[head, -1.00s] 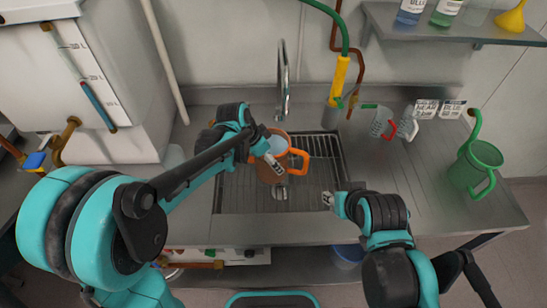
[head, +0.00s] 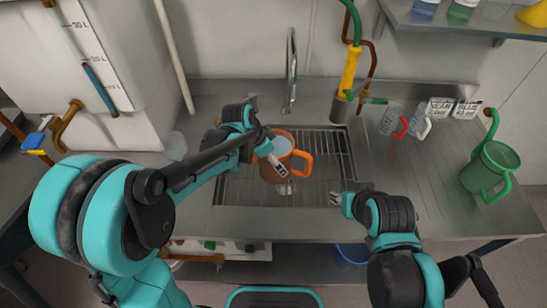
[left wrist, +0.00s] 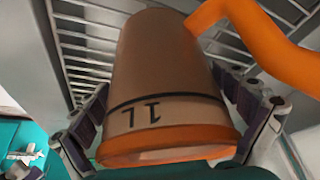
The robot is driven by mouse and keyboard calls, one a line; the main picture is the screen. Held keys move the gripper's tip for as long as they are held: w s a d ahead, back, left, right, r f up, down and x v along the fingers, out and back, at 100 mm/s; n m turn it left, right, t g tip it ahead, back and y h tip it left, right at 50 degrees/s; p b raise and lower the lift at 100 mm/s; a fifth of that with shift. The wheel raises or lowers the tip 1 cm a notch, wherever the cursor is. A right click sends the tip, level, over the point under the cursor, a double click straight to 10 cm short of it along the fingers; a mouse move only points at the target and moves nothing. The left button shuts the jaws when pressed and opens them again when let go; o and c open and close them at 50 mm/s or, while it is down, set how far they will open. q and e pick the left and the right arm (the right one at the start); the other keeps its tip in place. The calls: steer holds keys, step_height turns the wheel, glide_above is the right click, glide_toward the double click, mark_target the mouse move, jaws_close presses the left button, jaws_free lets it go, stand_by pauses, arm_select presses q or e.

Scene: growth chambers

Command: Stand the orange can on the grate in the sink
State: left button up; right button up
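The orange can (head: 274,173), brownish with an orange rim and handle, is upright over the sink grate (head: 335,155), left of its middle. In the left wrist view the can (left wrist: 165,75) fills the middle, marked 1L, with grate bars behind it. My left gripper (head: 272,156) has one finger on each side of the can, against its wall. I cannot tell whether the can's base touches the grate. My right gripper (head: 335,199) hangs empty near the sink's front right corner; its finger gap is too small to judge.
A tap (head: 291,70) stands behind the sink. A yellow-handled hose (head: 349,72) is at the back right. Clear jugs with red (head: 396,120) and white (head: 422,122) handles and a green can (head: 490,167) stand on the right counter. The right part of the grate is free.

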arm_select(q)
steer(key=shift+r, duration=0.25)
steer(key=p+v, duration=0.4)
steer(key=v, duration=0.8)
steer(key=s+a+n+t+y, duration=0.4)
steer(key=s+a+n, duration=0.7)
steer(key=s, duration=0.4)
steer(key=shift+a+r+n+t, duration=0.3)
steer(key=shift+a+r+t, duration=0.1)
steer(key=shift+a, duration=0.5)
steer(key=shift+s, duration=0.1)
steer(key=shift+f+b, duration=1.1)
steer(key=shift+f, duration=0.05)
